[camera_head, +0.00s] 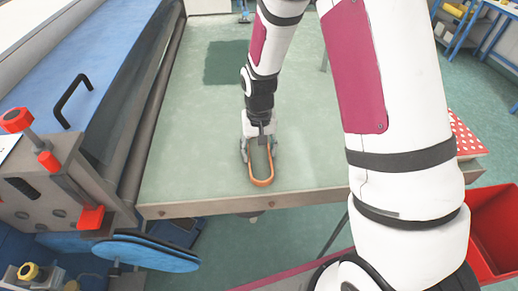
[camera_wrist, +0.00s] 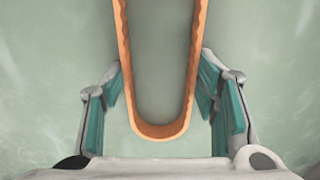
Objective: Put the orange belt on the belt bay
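The orange belt (camera_head: 262,182) is a long narrow loop lying on the pale green table near its front edge. In the wrist view the belt (camera_wrist: 158,135) shows its rounded near end, and its two sides run out of the top of the picture. My gripper (camera_head: 258,156) points down over the belt. Its fingers, also seen in the wrist view (camera_wrist: 162,85), are spread on either side of the loop. A small gap shows at the right finger; contact at the left is unclear. A dark green rectangle (camera_head: 226,62) marks the table farther back; I cannot tell if it is the belt bay.
A blue-bedded machine with a roller (camera_head: 153,120) and red knobs (camera_head: 16,120) borders the table's left. A red polka-dot item (camera_head: 465,137) sits at the right edge, above a red bin (camera_head: 495,230). The table's left middle is clear.

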